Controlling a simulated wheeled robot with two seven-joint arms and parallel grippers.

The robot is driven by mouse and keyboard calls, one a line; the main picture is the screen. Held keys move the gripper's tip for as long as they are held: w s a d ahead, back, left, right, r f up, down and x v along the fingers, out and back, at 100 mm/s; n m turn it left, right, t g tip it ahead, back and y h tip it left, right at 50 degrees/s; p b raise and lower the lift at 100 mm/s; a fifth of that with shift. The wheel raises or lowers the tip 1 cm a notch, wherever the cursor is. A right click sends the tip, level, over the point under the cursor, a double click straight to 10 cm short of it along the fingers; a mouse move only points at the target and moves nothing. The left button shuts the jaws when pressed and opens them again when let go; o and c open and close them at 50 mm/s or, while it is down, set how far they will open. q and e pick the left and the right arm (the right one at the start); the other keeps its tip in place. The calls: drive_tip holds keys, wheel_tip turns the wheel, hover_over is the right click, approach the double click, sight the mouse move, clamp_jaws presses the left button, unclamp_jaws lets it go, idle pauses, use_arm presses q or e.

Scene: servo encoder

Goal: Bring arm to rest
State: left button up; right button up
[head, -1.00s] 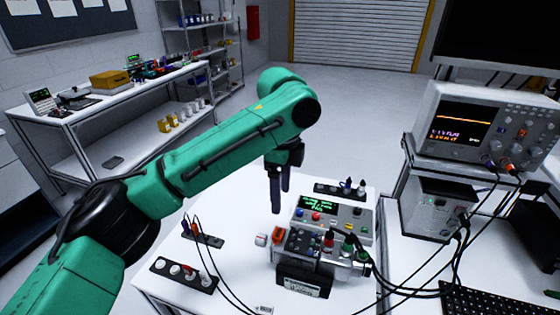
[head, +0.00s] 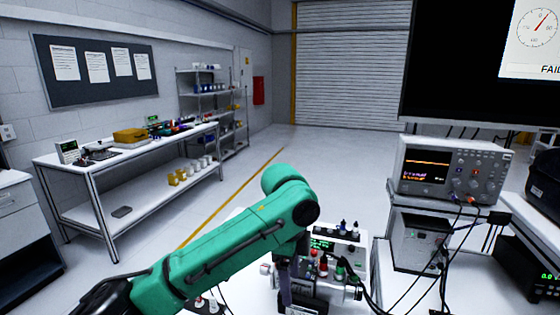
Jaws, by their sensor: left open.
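My left arm, green with black joints, reaches in from the lower left over the white table (head: 250,290). My left gripper (head: 286,298) points down at its end, in front of the test device. It is open, and I see nothing held in it. The device (head: 335,290), with red and green plugs on top and cables at its right, stands on the table. A panel with a green display (head: 322,244) is behind it, partly covered by my arm. My right gripper does not show.
An oscilloscope (head: 450,172) stands on a shelf at the right, above a grey power unit (head: 418,243) with hanging cables. A monitor (head: 465,60) fills the upper right. A workbench (head: 130,158) stands at the far left. The floor between is clear.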

use_arm(q)
drive_tip(key=s+a+f+n+t+h, duration=0.1)
drive_tip(key=s+f+n+h, duration=0.2)
drive_tip(key=f+n, duration=0.35)
drive_tip(key=s+a+f+n+t+h, duration=0.1)
drive_tip(key=s+a+f+n+h, duration=0.15)
drive_tip(key=f, duration=0.65)
drive_tip(key=s+a+f+n+y, duration=0.2)
drive_tip(key=s+a+f+n, duration=0.15)
drive_tip(key=a, duration=0.35)
drive_tip(key=s+a+f+n+t+y, duration=0.1)
drive_tip(key=s+a+f+n+y, duration=0.15)
drive_tip(key=s+a, duration=0.4)
drive_tip(key=s+a+f+n+y, duration=0.2)
drive_tip(key=a+n, duration=0.2)
drive_tip(key=a, duration=0.4)
wheel_tip(320, 180, down, 20)
drive_tip(key=s, duration=0.2)
drive_tip(key=s+a+f+g, duration=0.2)
drive_tip(key=s+a+f, duration=0.1)
drive_tip(key=s+f, duration=1.3)
drive_tip(key=shift+s+f, duration=0.3)
drive_tip(key=shift+s, duration=0.4)
